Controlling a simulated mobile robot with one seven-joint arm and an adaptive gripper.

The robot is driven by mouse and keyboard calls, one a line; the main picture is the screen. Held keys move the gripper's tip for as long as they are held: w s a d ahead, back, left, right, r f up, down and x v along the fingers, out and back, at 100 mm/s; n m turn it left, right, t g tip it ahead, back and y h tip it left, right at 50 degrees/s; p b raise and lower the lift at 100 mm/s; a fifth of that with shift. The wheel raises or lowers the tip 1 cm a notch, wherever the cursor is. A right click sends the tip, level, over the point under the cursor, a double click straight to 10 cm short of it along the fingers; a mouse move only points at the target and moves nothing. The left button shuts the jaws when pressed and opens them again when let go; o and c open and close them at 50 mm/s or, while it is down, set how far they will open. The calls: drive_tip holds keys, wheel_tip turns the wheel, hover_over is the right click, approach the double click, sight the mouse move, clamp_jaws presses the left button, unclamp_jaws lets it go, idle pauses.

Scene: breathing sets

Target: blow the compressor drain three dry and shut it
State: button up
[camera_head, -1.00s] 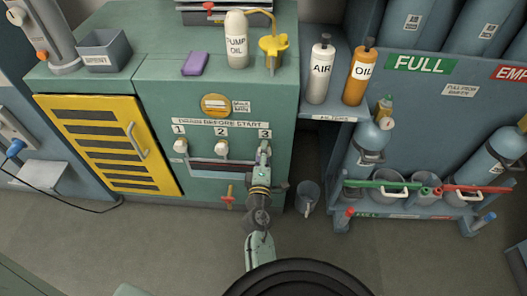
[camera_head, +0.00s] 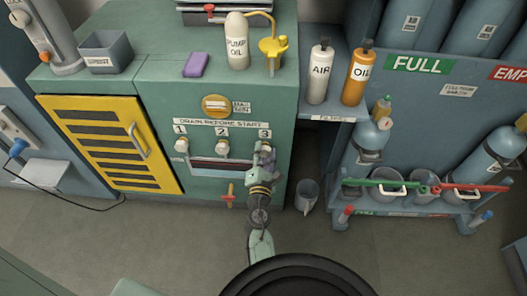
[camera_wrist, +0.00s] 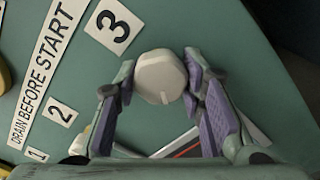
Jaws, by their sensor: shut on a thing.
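The compressor drain three knob (camera_wrist: 158,78) is a pale, faceted cap on the green cabinet front, beside the label 3 (camera_wrist: 113,27). My gripper (camera_wrist: 157,84) is shut on it, with a purple-padded finger on each side of the knob. In the head view my gripper (camera_head: 264,160) is at the cabinet under the label 3 (camera_head: 264,133) and hides the knob there. The drain one knob (camera_head: 181,146) and drain two knob (camera_head: 221,147) are pale and free of my gripper. Whether drain three is open, and any water, cannot be told.
A trough (camera_head: 222,166) runs below the knobs, with a red-handled valve (camera_head: 229,195) under it. A grey bucket (camera_head: 306,195) stands on the floor to the right. A gas-bottle rack (camera_head: 400,205) is further right. The yellow louvred door (camera_head: 110,145) is left.

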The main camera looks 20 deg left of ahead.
sight(264, 124)
drive_tip(key=shift+w+r+n, duration=0.1)
drive_tip(key=shift+n, duration=0.3)
drive_tip(key=o, duration=1.2)
drive_tip(key=shift+c, duration=0.2)
drive_tip(key=r, duration=0.8)
drive_tip(key=shift+a+r, duration=0.2)
drive_tip(key=shift+r, duration=0.2)
drive_tip(key=shift+d+r, duration=0.1)
drive_tip(key=shift+r, duration=0.5)
